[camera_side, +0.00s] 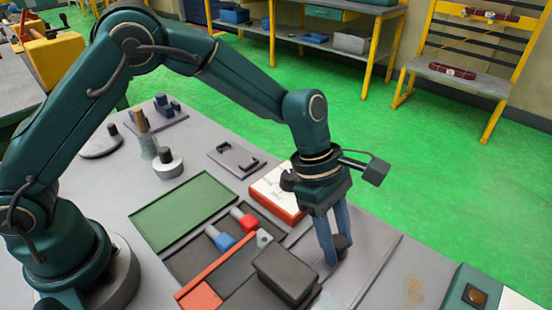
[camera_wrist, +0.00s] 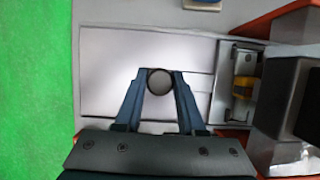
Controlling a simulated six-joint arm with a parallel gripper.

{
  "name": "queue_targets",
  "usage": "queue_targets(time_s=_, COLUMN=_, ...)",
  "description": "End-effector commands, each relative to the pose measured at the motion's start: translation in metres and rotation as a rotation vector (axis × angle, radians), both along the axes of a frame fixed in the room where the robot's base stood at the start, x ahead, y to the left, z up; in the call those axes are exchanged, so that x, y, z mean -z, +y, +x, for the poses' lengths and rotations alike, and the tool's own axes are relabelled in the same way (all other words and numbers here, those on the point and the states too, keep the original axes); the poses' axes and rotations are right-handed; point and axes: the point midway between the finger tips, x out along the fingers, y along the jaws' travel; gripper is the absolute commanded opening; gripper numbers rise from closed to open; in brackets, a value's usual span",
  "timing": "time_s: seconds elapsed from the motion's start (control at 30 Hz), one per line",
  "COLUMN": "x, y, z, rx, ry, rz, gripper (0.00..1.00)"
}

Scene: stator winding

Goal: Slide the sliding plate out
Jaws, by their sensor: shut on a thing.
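My gripper (camera_side: 336,256) points down over the right part of the work table, its two blue fingers closed around a dark round knob (camera_side: 343,242). In the wrist view my gripper (camera_wrist: 159,76) has one finger on each side of the grey knob (camera_wrist: 159,83). The knob stands over a flat, light grey plate, which I take as the sliding plate (camera_wrist: 112,55); it also shows in the side view (camera_side: 372,262). In the wrist view the plate reaches right toward a metal fitting (camera_wrist: 228,75) with a yellow part. The fingers hide where knob and plate meet.
A dark block (camera_side: 286,270) stands close left of my gripper. Behind it are a red-and-white box (camera_side: 275,200) and a green tray (camera_side: 183,212). Blue and red pieces lie in a dark tray. A green box (camera_side: 470,292) is at the front right.

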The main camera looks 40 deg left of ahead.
Motion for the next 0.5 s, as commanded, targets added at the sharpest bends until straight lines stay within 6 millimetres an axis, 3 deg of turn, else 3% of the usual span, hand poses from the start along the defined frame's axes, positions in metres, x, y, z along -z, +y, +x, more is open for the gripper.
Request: queue_targets(time_s=0.5, x=-0.002, y=-0.002, z=0.052, rx=-0.005, ry=-0.006, rz=-0.008, gripper=0.0)
